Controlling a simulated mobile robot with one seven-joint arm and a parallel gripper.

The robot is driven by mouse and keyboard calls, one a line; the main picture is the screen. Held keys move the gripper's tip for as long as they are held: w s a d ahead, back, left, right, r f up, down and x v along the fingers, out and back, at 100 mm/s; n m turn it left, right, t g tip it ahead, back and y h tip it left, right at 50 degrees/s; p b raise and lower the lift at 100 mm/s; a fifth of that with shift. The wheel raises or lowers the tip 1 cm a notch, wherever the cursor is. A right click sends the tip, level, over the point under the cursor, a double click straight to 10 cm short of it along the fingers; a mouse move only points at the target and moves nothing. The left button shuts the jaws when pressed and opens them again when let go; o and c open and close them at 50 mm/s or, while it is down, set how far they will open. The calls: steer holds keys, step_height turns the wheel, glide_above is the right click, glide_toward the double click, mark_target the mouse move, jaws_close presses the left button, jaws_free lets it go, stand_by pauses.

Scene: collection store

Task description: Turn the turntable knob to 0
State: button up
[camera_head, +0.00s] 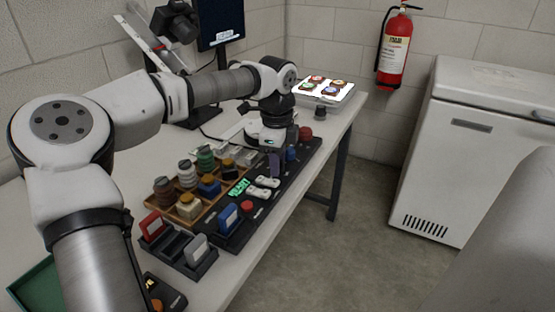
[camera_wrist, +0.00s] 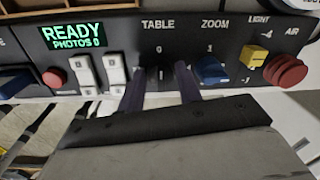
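The turntable knob (camera_wrist: 160,72) is a dark knob under the word TABLE on the black control panel (camera_wrist: 125,25) in the wrist view, with a 0 printed above it. Its dark colour blends with the panel, so its pointing direction is hard to read. My gripper (camera_wrist: 161,70) has its two dark purple fingers apart, one on each side of the knob, with a gap showing between them. I see no clear contact with the knob. In the head view my gripper (camera_head: 275,162) is over the panel, and the knob is hidden there.
Right of the knob are a blue ZOOM knob (camera_wrist: 212,70), a yellow LIGHT control (camera_wrist: 252,58) and a red AIR knob (camera_wrist: 287,72). White switches (camera_wrist: 115,68) and a READY display (camera_wrist: 72,37) are left.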

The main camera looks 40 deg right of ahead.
steer(key=shift+o, duration=1.4)
steer(key=shift+r, duration=0.1)
step_height(320, 180, up, 14)
steer(key=p, duration=0.1)
steer(key=shift+s+a+f+p, duration=0.2)
steer(key=shift+a+p, duration=0.1)
steer(key=shift+p, duration=0.1)
